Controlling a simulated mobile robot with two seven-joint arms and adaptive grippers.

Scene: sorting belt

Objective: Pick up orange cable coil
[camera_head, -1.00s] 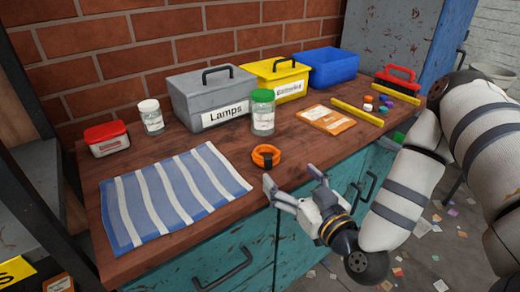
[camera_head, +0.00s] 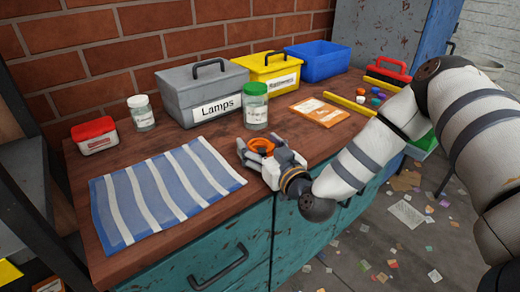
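The orange cable coil (camera_head: 261,146) lies on the wooden worktop, near its front edge, between the striped cloth and the green-lidded jar. My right gripper (camera_head: 259,152) is low at the worktop with its fingers on either side of the coil. The fingers look spread apart, and the coil's top shows between them. Whether the fingers touch the coil cannot be made out. My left gripper is not in view.
The blue striped cloth (camera_head: 165,190) lies to the left of the coil. The green-lidded jar (camera_head: 256,106) stands close behind it, before the grey Lamps box (camera_head: 200,92). An orange packet (camera_head: 319,112) lies behind and to the right.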

